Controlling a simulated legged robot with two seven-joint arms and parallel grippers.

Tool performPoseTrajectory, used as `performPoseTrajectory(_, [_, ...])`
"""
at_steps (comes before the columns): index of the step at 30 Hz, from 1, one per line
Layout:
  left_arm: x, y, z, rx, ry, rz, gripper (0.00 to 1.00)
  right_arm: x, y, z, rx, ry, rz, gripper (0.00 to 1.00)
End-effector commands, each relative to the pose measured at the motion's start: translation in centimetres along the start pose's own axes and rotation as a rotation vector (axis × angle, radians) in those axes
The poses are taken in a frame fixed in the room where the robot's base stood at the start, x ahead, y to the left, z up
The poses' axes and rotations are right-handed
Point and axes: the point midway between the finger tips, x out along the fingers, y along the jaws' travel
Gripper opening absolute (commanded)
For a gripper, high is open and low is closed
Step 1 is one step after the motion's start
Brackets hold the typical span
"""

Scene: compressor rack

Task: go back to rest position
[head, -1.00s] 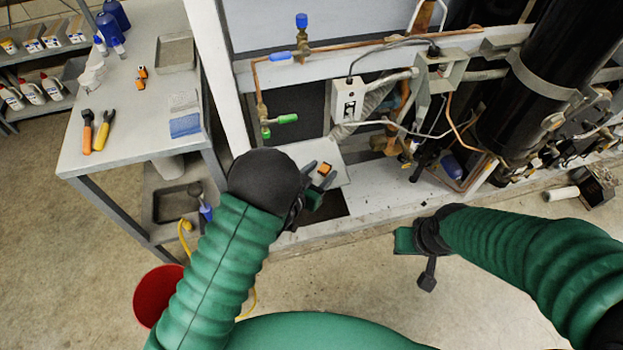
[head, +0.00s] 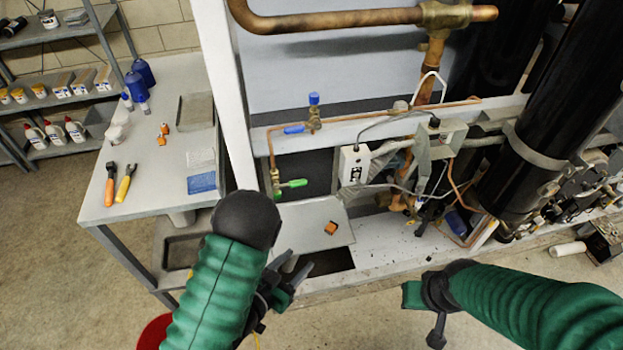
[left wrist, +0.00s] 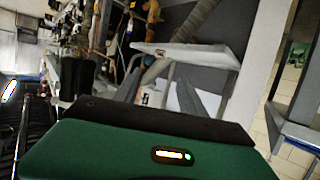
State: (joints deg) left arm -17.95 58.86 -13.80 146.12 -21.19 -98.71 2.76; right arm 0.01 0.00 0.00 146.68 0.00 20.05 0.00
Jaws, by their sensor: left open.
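My left gripper (head: 294,270) is at the lower middle of the head view, in front of the rack's lower edge. Its jaws are open and empty. In the left wrist view its two fingers (left wrist: 160,88) stand apart with nothing held between them. A small orange and black part (head: 331,228) lies on the light plate (head: 309,244) in the rack, up and right of this gripper and apart from it. My right gripper (head: 424,298) hangs over the floor in front of the rack; its jaw opening cannot be made out.
The rack has copper pipes (head: 335,21), a valve with a green handle (head: 292,184) and a black cylinder (head: 541,120). A grey table (head: 160,96) at left carries pliers (head: 125,183) and other items. A red bucket (head: 152,334) stands low left. Floor before the rack is open.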

Motion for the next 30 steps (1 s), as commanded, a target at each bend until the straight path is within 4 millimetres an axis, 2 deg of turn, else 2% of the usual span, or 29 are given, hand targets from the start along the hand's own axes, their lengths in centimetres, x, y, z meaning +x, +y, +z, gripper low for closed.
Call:
performPoseTrajectory(4, [0.4,-2.1,-1.1,-0.002,-0.093,-0.069,0.49,-0.8,0.0,-0.2,0.000,0.000,0.000,0.27])
performPoseTrajectory(7, [-0.2,-4.9,-2.1,-0.026,-0.242,-0.164,0.49,-1.7,0.0,-0.4,0.000,0.000,0.000,0.27])
performPoseTrajectory(10, [-2.4,-7.2,-3.0,-0.081,-0.419,-0.255,0.49,-2.5,0.0,-0.6,0.000,0.000,0.000,0.27])
performPoseTrajectory(12, [-4.8,-8.1,-3.7,-0.135,-0.542,-0.305,0.49,-3.1,0.0,-0.7,0.000,0.000,0.000,0.27])
performPoseTrajectory(15, [-9.0,-8.2,-4.9,-0.225,-0.712,-0.351,0.49,-3.9,0.0,-0.9,0.000,0.000,0.000,0.27])
performPoseTrajectory(18, [-13.1,-7.1,-6.0,-0.307,-0.854,-0.367,0.49,-4.4,0.0,-1.1,0.000,0.000,0.000,0.27])
performPoseTrajectory(21, [-15.9,-5.9,-6.7,-0.363,-0.948,-0.366,0.49,-4.7,0.0,-1.1,0.000,0.000,0.000,0.27])
performPoseTrajectory(24, [-17.2,-5.2,-6.8,-0.388,-0.995,-0.361,0.49,-4.7,0.0,-1.1,0.000,0.000,0.000,0.27])
performPoseTrajectory(30, [-17.4,-5.1,-6.8,-0.390,-1.000,-0.361,0.49,-4.7,0.0,-1.1,0.000,0.000,0.000,0.27])
